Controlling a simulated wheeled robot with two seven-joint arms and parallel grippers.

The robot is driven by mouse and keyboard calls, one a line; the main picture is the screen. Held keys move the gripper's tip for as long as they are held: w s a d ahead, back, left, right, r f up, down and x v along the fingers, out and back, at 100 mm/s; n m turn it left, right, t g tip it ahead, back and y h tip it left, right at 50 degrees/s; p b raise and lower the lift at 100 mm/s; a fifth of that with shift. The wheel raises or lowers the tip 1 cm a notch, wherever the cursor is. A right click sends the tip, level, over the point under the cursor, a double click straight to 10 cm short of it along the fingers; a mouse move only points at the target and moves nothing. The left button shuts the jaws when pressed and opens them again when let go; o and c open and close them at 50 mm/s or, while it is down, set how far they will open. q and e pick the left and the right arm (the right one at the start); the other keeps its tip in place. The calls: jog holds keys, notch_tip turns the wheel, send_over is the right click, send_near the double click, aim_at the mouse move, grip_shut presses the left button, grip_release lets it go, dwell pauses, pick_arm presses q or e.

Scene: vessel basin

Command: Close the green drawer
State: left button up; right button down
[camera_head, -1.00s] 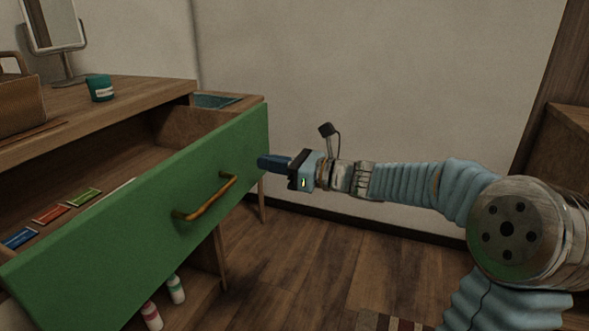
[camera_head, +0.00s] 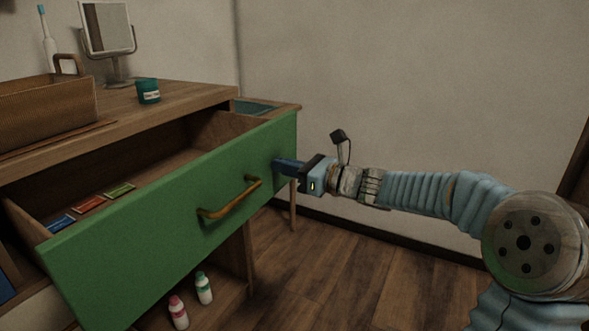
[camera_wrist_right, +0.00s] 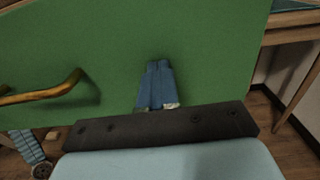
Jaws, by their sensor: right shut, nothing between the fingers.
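The green drawer (camera_head: 160,235) stands pulled out of the wooden dresser, and its inside shows from above. A brass handle (camera_head: 230,200) sits on its front; the handle also shows at the left of the right wrist view (camera_wrist_right: 42,90). My right gripper (camera_head: 278,165) is shut and empty, at the right end of the drawer front, right of the handle. In the right wrist view its blue fingers (camera_wrist_right: 158,68) are together and point at the green face. They look to be at or very near it; I cannot tell if they touch. My left gripper is not in view.
Small colored packets (camera_head: 88,205) lie in the drawer. A wicker basket (camera_head: 45,112), a teal jar (camera_head: 148,91) and a mirror (camera_head: 107,28) stand on the dresser top. Bottles (camera_head: 203,288) stand on a low shelf below. The floor (camera_head: 340,275) to the right is clear.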

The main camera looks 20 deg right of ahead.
jog(key=p+x, duration=0.2)
jog(key=x, duration=1.9)
jog(key=shift+a+r+p, duration=0.1)
jog(key=shift+p, duration=0.3)
jog(key=shift+w+a+r, duration=0.1)
jog(key=shift+r, duration=0.2)
